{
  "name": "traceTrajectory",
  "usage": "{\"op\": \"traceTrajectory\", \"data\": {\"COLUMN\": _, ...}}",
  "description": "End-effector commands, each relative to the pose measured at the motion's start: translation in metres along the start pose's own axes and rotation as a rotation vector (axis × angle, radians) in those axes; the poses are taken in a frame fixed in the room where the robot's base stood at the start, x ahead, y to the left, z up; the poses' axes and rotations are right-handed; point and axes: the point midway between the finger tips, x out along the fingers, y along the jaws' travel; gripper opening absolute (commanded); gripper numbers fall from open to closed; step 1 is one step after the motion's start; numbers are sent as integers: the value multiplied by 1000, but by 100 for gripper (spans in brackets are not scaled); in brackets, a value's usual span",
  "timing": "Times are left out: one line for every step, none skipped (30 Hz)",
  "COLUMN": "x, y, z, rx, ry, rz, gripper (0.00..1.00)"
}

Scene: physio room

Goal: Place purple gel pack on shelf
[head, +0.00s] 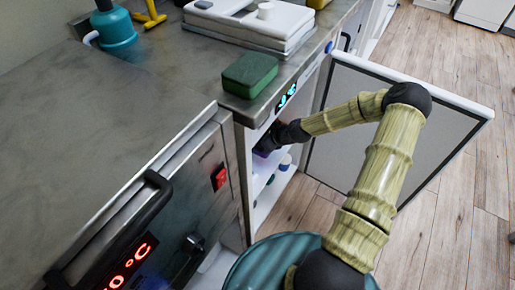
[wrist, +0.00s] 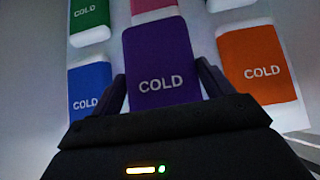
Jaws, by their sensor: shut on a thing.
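The purple gel pack (wrist: 160,65), marked COLD, is between the two fingers of my gripper (wrist: 167,85) in the wrist view. My gripper is shut on it. In the head view my arm reaches through the open door into the white cabinet, and my gripper (head: 268,146) is mostly in its shadow. The white shelf (wrist: 117,45) shows behind the pack. I cannot tell whether the pack touches the shelf.
Around the purple pack are a blue pack (wrist: 90,88) at left, an orange pack (wrist: 260,62) at right, a green pack (wrist: 88,14) and a pink pack (wrist: 153,7). The open cabinet door (head: 390,125) stands right of my arm. A green block (head: 250,74) lies on the counter above.

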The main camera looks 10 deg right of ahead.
Motion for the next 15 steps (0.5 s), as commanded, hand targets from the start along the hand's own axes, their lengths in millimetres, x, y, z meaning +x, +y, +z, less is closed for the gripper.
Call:
{"op": "traceTrajectory", "data": {"x": 9, "y": 0, "z": -9, "rx": 2, "ry": 0, "rz": 1, "gripper": 43}}
{"op": "traceTrajectory", "data": {"x": 13, "y": 0, "z": -13, "rx": 2, "ry": 0, "rz": 1, "gripper": 43}}
{"op": "traceTrajectory", "data": {"x": 18, "y": 0, "z": -19, "rx": 2, "ry": 0, "rz": 1, "gripper": 43}}
{"op": "traceTrajectory", "data": {"x": 21, "y": 0, "z": -22, "rx": 2, "ry": 0, "rz": 0, "gripper": 43}}
{"op": "traceTrajectory", "data": {"x": 24, "y": 0, "z": -26, "rx": 1, "ry": 0, "rz": 0, "gripper": 43}}
{"op": "traceTrajectory", "data": {"x": 27, "y": 0, "z": -29, "rx": 2, "ry": 0, "rz": 0, "gripper": 43}}
{"op": "traceTrajectory", "data": {"x": 28, "y": 0, "z": -30, "rx": 2, "ry": 0, "rz": 1, "gripper": 43}}
{"op": "traceTrajectory", "data": {"x": 29, "y": 0, "z": -31, "rx": 1, "ry": 0, "rz": 1, "gripper": 43}}
{"op": "traceTrajectory", "data": {"x": 29, "y": 0, "z": -31, "rx": 0, "ry": 0, "rz": 1, "gripper": 43}}
{"op": "traceTrajectory", "data": {"x": 29, "y": 0, "z": -31, "rx": 0, "ry": -1, "rz": 0, "gripper": 43}}
{"op": "traceTrajectory", "data": {"x": 29, "y": 0, "z": -31, "rx": 0, "ry": -1, "rz": 0, "gripper": 43}}
{"op": "traceTrajectory", "data": {"x": 28, "y": 0, "z": -30, "rx": 0, "ry": -1, "rz": 0, "gripper": 43}}
{"op": "traceTrajectory", "data": {"x": 28, "y": 0, "z": -30, "rx": 0, "ry": -1, "rz": 0, "gripper": 43}}
{"op": "traceTrajectory", "data": {"x": 28, "y": 0, "z": -30, "rx": 0, "ry": -1, "rz": 0, "gripper": 43}}
{"op": "traceTrajectory", "data": {"x": 28, "y": 0, "z": -30, "rx": 0, "ry": 0, "rz": 0, "gripper": 43}}
